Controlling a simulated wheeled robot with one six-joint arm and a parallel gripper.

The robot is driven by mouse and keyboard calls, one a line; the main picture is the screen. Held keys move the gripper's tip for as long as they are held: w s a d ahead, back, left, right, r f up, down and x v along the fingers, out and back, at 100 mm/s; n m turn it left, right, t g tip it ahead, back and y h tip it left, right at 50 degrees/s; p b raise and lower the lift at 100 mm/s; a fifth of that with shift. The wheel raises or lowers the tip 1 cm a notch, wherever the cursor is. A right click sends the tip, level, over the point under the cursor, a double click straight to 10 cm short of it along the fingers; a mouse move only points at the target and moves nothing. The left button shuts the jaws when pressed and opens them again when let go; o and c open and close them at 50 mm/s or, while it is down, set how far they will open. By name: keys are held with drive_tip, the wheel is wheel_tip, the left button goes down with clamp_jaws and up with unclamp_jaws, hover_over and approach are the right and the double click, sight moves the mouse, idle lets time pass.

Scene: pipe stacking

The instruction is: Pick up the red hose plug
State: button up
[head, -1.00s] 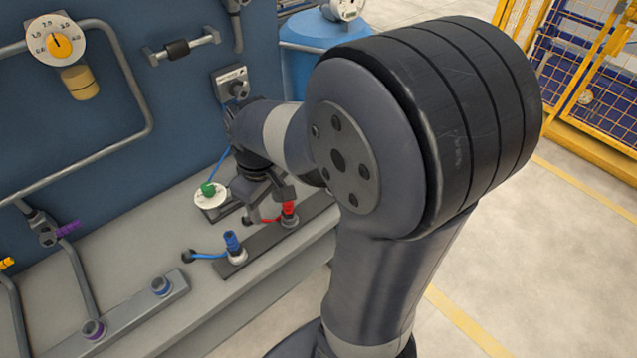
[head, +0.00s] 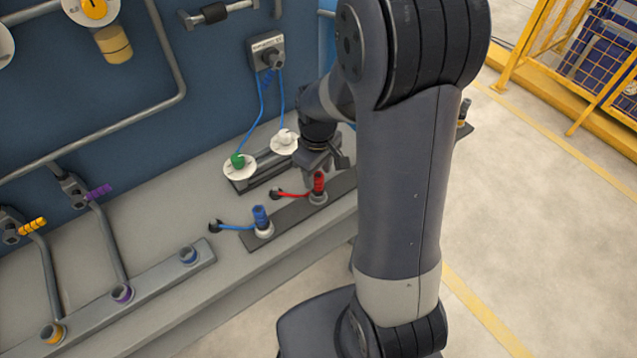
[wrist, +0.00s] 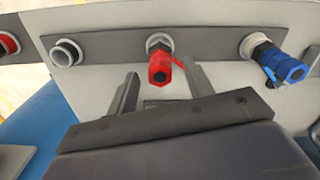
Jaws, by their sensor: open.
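The red hose plug (head: 319,182) stands upright in a socket on the dark strip along the bench's front, with a red hose running left from it. In the wrist view the red hose plug (wrist: 160,68) is upper centre, just beyond and between the finger tips. My gripper (wrist: 160,85) is open, with one finger on each side and nothing held. In the head view my gripper (head: 318,160) is just behind the red plug, partly hidden by my arm. I cannot tell whether a finger touches the plug.
A blue hose plug (head: 261,219) stands on the same strip to the left; it also shows at right in the wrist view (wrist: 288,68). An empty socket (wrist: 66,53) is on the strip's other side. White discs (head: 285,143) with a green knob (head: 238,160) stand behind.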

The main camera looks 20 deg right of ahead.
sight(318, 187)
drive_tip(key=shift+f, duration=1.7)
drive_tip(key=shift+c, duration=0.3)
clamp_jaws()
